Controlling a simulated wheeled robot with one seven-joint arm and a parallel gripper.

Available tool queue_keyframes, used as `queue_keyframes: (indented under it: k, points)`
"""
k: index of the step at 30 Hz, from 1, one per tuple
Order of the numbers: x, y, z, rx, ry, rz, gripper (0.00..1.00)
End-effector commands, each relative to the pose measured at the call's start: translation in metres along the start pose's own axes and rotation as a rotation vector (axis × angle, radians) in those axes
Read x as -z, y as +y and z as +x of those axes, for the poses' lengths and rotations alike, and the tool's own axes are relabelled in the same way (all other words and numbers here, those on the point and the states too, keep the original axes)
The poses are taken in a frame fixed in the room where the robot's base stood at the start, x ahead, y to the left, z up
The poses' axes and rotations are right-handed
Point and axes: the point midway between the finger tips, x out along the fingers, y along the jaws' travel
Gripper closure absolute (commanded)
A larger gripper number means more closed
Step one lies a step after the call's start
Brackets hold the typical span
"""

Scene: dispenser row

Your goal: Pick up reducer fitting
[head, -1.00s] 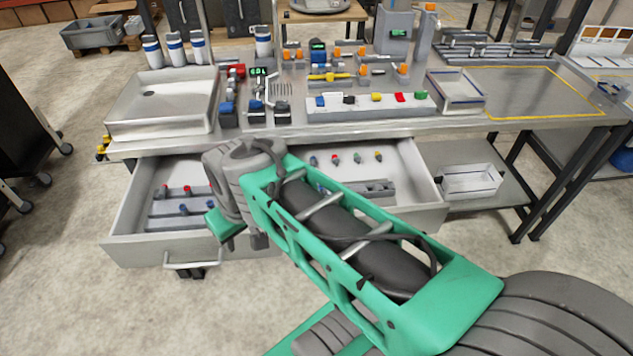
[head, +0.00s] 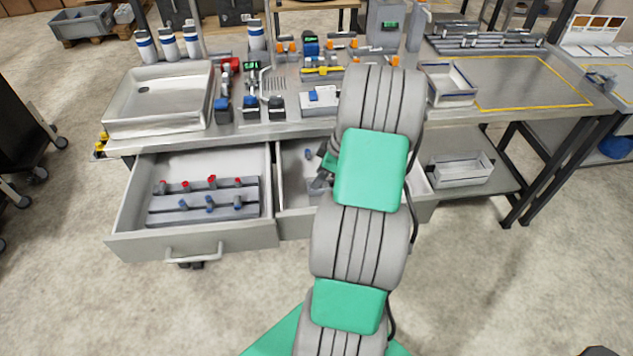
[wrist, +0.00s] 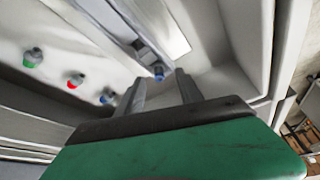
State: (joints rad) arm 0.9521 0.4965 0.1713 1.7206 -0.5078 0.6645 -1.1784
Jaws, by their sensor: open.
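My gripper (wrist: 163,88) is open in the wrist view, its two grey fingers reaching down into the right-hand drawer. A small grey fitting with a blue end (wrist: 158,73) shows just beyond and between the fingertips, beside a pale block in the drawer; it may be the reducer fitting, but I cannot tell for sure. No grip on it shows. Fittings with green (wrist: 33,57), red (wrist: 75,80) and blue (wrist: 108,96) parts stand in a row on the drawer floor to the left. In the head view my arm hides most of this drawer and the gripper.
The left drawer (head: 190,243) is open, with red-topped and blue fittings in racks. The bench above holds a grey tray (head: 158,122), dispensers and a small bin (head: 450,98). The drawer wall (wrist: 262,40) is close to the gripper on the right. A white bin (head: 460,178) sits on the lower shelf.

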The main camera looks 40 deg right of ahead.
Motion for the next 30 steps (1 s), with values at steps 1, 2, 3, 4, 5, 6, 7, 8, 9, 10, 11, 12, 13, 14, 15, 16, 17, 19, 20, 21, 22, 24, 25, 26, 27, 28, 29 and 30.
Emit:
queue_keyframes:
  k: [1, 2, 3, 4, 5, 6, 7, 8, 9, 10, 11, 12, 13, 14, 15, 16, 17, 19, 20, 21, 22, 24, 25, 26, 27, 28, 29, 30]
  points:
    - [0.0007, -0.0003, 0.0065, 0.002, 0.000, 0.000, 0.56]
    - [0.0007, -0.0002, 0.0097, 0.001, 0.000, 0.000, 0.56]
    - [0.0004, 0.0000, 0.0130, 0.000, 0.000, 0.001, 0.56]
    - [0.0003, 0.0002, 0.0145, -0.001, -0.001, 0.001, 0.56]
    - [0.0002, 0.0004, 0.0153, -0.002, -0.001, 0.001, 0.56]
    - [0.0001, 0.0006, 0.0155, -0.003, -0.001, 0.001, 0.56]
    - [0.0001, 0.0006, 0.0154, -0.003, -0.001, 0.001, 0.56]
    - [0.0000, 0.0005, 0.0153, -0.003, -0.001, 0.001, 0.56]
    - [0.0000, 0.0005, 0.0153, -0.002, -0.001, 0.001, 0.56]
    - [0.0000, 0.0004, 0.0153, -0.002, -0.001, 0.001, 0.57]
    - [0.0000, 0.0004, 0.0152, -0.002, -0.001, 0.001, 0.60]
    - [0.0000, 0.0004, 0.0152, -0.002, -0.001, 0.001, 0.63]
    - [0.0000, 0.0004, 0.0152, -0.002, -0.001, 0.001, 0.66]
    - [0.0001, 0.0004, 0.0151, -0.002, -0.001, 0.001, 0.68]
    - [0.0001, 0.0004, 0.0150, -0.002, -0.001, 0.001, 0.71]
    - [0.0001, 0.0004, 0.0150, -0.002, -0.001, 0.001, 0.74]
    - [0.0001, 0.0003, 0.0150, -0.002, -0.001, 0.001, 0.76]
    - [0.0001, 0.0003, 0.0149, -0.002, -0.001, 0.001, 0.82]
    - [0.0001, 0.0003, 0.0149, -0.002, -0.001, 0.001, 0.84]
    - [0.0001, 0.0003, 0.0149, -0.002, -0.001, 0.001, 0.88]
    - [0.0001, 0.0003, 0.0149, -0.002, -0.001, 0.001, 0.90]
    - [0.0001, 0.0003, 0.0149, -0.002, -0.001, 0.001, 0.96]
    - [0.0001, 0.0003, 0.0148, -0.002, -0.001, 0.001, 0.98]
    - [0.0001, 0.0003, 0.0148, -0.002, -0.001, 0.001, 1.00]
    - [0.0001, 0.0003, 0.0148, -0.002, -0.001, 0.001, 1.00]
    - [0.0001, 0.0003, 0.0148, -0.002, -0.001, 0.001, 1.00]
    - [0.0001, 0.0003, 0.0148, -0.002, -0.001, 0.001, 1.00]
    - [0.0001, 0.0002, 0.0148, -0.002, -0.001, 0.001, 1.00]
